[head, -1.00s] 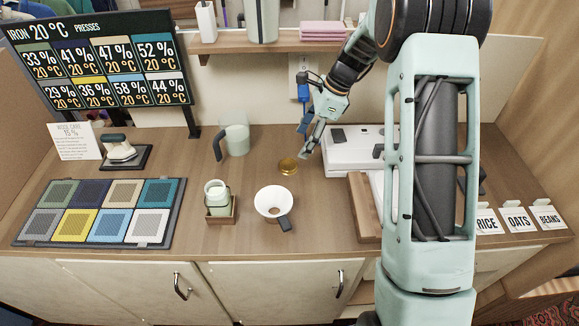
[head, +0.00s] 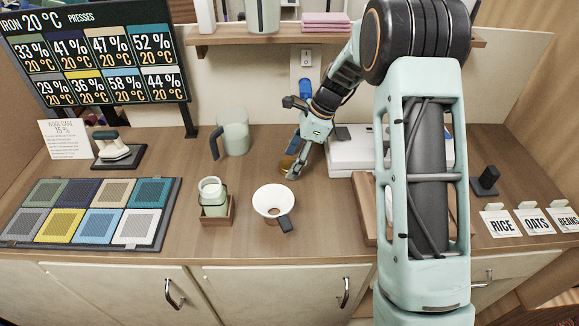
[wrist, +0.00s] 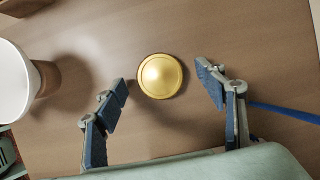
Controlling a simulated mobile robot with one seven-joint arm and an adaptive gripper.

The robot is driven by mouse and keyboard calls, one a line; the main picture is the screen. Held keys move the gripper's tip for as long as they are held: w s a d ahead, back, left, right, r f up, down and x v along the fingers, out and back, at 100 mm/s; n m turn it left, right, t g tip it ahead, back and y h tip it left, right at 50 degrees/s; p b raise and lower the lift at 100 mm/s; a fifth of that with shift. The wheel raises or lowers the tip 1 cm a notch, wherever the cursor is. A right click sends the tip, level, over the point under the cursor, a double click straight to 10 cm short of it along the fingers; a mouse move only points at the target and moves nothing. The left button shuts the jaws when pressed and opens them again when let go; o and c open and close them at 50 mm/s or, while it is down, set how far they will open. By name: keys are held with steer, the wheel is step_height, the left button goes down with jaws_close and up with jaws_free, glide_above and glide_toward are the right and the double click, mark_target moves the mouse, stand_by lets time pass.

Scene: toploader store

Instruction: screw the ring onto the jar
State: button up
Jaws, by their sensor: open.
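The ring (wrist: 160,76) is a round gold piece with a domed top, lying flat on the wooden counter. In the head view the ring (head: 287,163) is partly hidden by my gripper (head: 292,167). In the wrist view my gripper (wrist: 169,88) is open, with one blue-padded finger on each side of the ring and gaps to both. Whether the fingertips are down at counter height I cannot tell. The pale green jar (head: 211,191) stands upright in a small wooden holder (head: 217,219), left of the ring and nearer the front.
A white funnel (head: 274,200) with a dark handle stands between the jar and the ring; it shows at the left edge in the wrist view (wrist: 14,85). A green pitcher (head: 233,137) stands behind. A white appliance (head: 350,152) is close on the right.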

steer(key=c, duration=1.2)
steer(key=shift+r+p, duration=2.05)
steer(key=shift+r, duration=0.55)
steer(key=o, duration=0.5)
steer(key=shift+f, duration=0.1)
steer(key=c, duration=0.7)
steer(key=shift+a, duration=0.1)
step_height(320, 180, up, 13)
steer(key=p, duration=0.8)
glide_above(208, 184)
steer(key=d, duration=0.1)
steer(key=shift+d+f, duration=0.2)
steer(key=shift+f, duration=0.1)
steer(key=shift+f+b, duration=1.55)
steer(key=shift+f, duration=0.85)
steer(key=shift+f, duration=0.6)
